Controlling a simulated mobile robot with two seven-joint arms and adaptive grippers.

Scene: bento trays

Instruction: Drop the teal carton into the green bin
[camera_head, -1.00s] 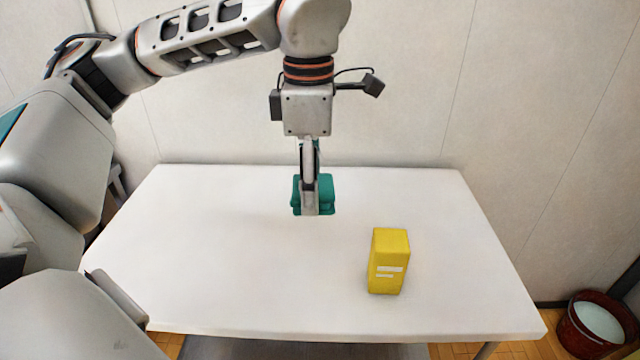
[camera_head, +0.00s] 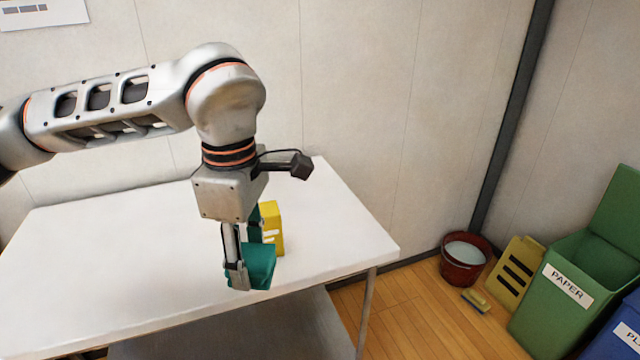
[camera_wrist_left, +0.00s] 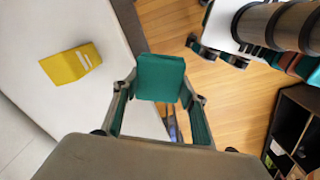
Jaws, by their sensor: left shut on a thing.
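The teal carton (camera_head: 262,268) is held in my left gripper (camera_head: 240,275), which is shut on it. In the left wrist view the carton (camera_wrist_left: 160,78) sits between the two fingers of the gripper (camera_wrist_left: 160,100), with floor and the table edge behind it. The green bin (camera_head: 568,290) stands on the floor at the right of the head view, with its lid raised and a white PAPER label on its front. The gripper is well to the left of the bin.
A yellow carton (camera_head: 272,228) stands on the white table (camera_head: 340,215), partly behind my gripper. A red bucket (camera_head: 463,272), a yellow floor sign (camera_head: 515,270) and a brush (camera_head: 476,300) are on the wooden floor. A blue bin (camera_head: 622,335) stands beside the green one.

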